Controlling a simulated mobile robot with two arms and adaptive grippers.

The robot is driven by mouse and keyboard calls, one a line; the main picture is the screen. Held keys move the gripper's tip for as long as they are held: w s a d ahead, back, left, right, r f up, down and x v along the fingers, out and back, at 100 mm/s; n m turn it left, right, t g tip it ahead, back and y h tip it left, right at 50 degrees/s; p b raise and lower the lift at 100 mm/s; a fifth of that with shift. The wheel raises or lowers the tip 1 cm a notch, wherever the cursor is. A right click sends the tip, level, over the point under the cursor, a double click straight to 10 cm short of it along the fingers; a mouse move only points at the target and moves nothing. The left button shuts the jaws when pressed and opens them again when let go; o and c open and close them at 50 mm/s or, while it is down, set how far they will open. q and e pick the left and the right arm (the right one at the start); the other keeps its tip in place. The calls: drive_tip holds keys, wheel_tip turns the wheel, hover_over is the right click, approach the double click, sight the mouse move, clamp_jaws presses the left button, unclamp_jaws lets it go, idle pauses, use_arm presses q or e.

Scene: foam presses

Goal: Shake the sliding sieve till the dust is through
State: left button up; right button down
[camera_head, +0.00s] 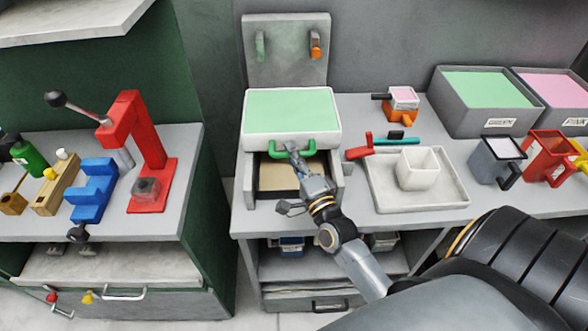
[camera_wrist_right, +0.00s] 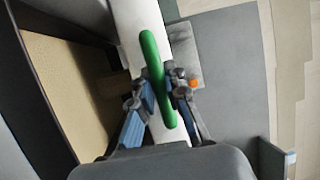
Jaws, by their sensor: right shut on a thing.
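The sliding sieve (camera_head: 290,111) is a white frame with a light green top, on a grey housing at the back of the middle bench. A green handle (camera_head: 318,153) is on its front side. My right gripper (camera_head: 292,148) is shut on this handle. In the right wrist view the green handle (camera_wrist_right: 150,62) runs between the two fingers (camera_wrist_right: 165,92). Below the sieve an open grey drawer or tray (camera_head: 262,182) shows a tan bottom; the wrist view shows this tan surface (camera_wrist_right: 65,90) too. I cannot tell how much dust is on the sieve. My left gripper is not in view.
A light tray (camera_head: 455,190) with a white square cup (camera_head: 418,170) stands right of the sieve. Bins labelled GREEN (camera_head: 487,120) and PINK (camera_head: 560,118) stand at the back right. A red lever press (camera_head: 135,125) stands on the left bench, across a gap.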

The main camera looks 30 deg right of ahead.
drive_tip(key=shift+w+d+r, duration=0.1)
drive_tip(key=shift+w+d, duration=0.5)
drive_tip(key=shift+w, duration=0.3)
drive_tip(key=c, duration=1.4)
unclamp_jaws()
drive_tip(key=shift+o, duration=0.3)
drive_tip(key=shift+w, duration=0.15)
drive_tip(key=v, duration=1.2)
drive_tip(key=shift+d, duration=0.1)
